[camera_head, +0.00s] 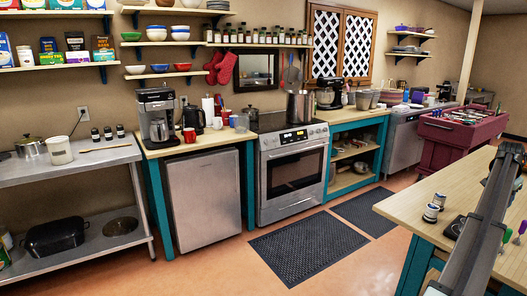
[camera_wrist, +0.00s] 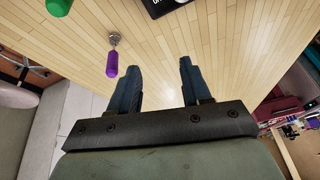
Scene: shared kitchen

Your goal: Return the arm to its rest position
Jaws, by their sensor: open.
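My gripper (camera_wrist: 158,85) shows in the wrist view, its two dark blue fingers apart with nothing between them. It is over a light wooden tabletop (camera_wrist: 228,40), which fills the middle of that view. In the head view my arm reaches over the wooden table (camera_head: 403,206) at the right, and the fingertips cannot be made out there.
A purple-handled tool (camera_wrist: 112,62) and a green-handled object (camera_wrist: 59,7) are near the table edge. A dark flat item (camera_wrist: 163,6) lies on the table. A stove (camera_head: 292,172) and counters line the wall.

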